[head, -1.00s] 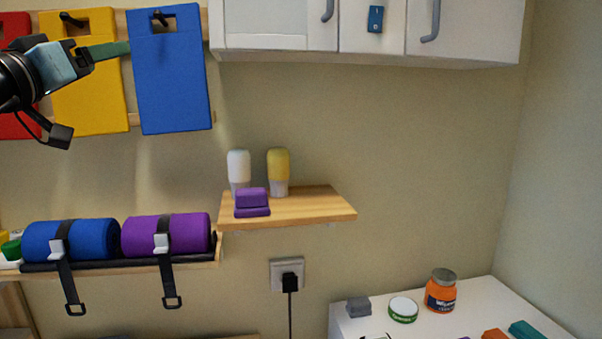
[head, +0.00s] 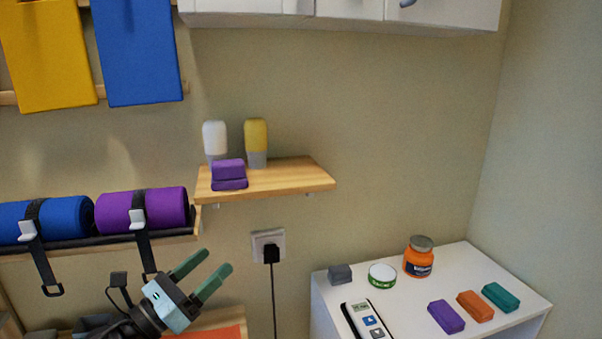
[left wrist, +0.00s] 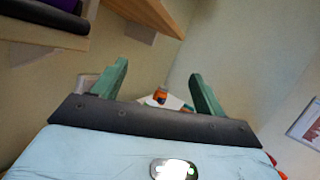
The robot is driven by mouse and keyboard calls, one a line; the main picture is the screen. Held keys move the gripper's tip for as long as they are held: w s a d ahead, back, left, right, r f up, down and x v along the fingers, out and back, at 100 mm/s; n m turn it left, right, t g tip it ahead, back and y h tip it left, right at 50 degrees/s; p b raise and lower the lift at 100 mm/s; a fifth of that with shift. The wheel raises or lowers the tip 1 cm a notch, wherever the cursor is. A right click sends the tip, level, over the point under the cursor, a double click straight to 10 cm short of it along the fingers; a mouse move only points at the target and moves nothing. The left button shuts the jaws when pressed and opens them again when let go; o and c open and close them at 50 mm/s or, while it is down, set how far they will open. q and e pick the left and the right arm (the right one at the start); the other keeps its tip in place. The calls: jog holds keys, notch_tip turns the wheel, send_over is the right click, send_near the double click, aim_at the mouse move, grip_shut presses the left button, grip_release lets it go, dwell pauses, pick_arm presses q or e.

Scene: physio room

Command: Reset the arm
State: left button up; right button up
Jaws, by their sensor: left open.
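My left gripper (head: 208,278) is in the lower left of the head view. Its two green fingers are spread apart with nothing between them, and they point up and to the right. It is below the wooden shelf and to the left of the white cabinet top. In the left wrist view its fingers (left wrist: 158,85) are also apart and empty, with the white top and an orange thing far beyond them. My right gripper is in neither view.
A small wooden shelf (head: 285,178) holds two bottles and a purple block. Rolled mats (head: 142,208) lie on a rack at the left. A white cabinet top (head: 420,292) holds an orange jar (head: 419,258), a tape roll and colored blocks. A plug (head: 271,253) with a cable hangs between.

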pick_arm(q)
jog(key=s+a+f+n+y, duration=0.1)
jog(key=s+f+n+y, duration=0.2)
jog(key=f+n, duration=0.6)
jog(key=s+a+f+n+y, duration=0.1)
jog(key=s+f+n+y, duration=0.3)
jog(key=f+n, duration=0.4)
jog(key=s+a+f+n+y, duration=0.2)
jog(key=s+f+n+y, duration=0.2)
jog(key=f+n, duration=0.5)
jog(key=shift+s+f+n, duration=0.3)
jog(key=shift+n, duration=0.4)
jog(key=s+f+n+g+y, duration=0.1)
jog(key=s+f+n+g, duration=0.5)
jog(key=s+f+n, duration=0.7)
jog(key=s+f, duration=0.2)
jog(key=s, duration=0.4)
jog(key=shift+d+g+y, duration=0.2)
jog(key=shift+g+y, duration=0.1)
jog(key=shift+g, duration=0.1)
jog(key=shift+w, duration=0.1)
jog(key=shift+c, duration=0.3)
